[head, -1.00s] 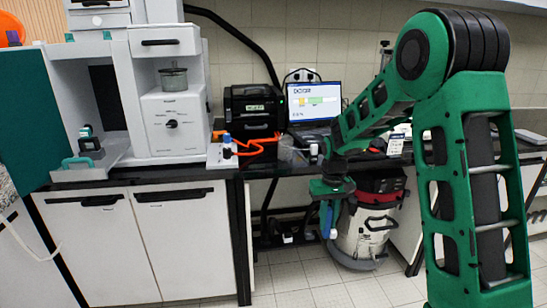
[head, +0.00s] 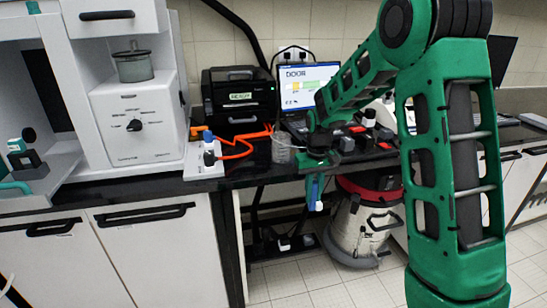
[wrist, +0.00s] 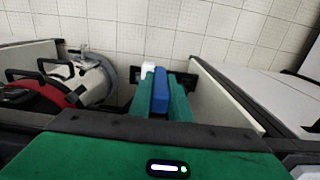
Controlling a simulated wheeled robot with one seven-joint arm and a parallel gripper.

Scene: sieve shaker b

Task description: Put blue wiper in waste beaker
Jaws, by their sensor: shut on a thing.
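My gripper (head: 313,188) points down in front of the dark bench's front edge, and its green fingers are shut on the blue wiper (head: 320,191). In the wrist view the wiper (wrist: 160,90) shows as a blue bar between the green fingers (wrist: 161,103), with a white part (wrist: 148,70) beside it. A clear beaker (head: 281,149), probably the waste beaker, stands on the bench near its front edge, up and to the left of my gripper. Its contents cannot be made out.
A white strip with a blue-capped bottle and orange tubing (head: 240,145) lies left of the beaker. A laptop (head: 308,88) and black box (head: 239,100) stand behind. Small items crowd the bench (head: 360,135) by my wrist. A vacuum cleaner (head: 360,230) stands on the floor below.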

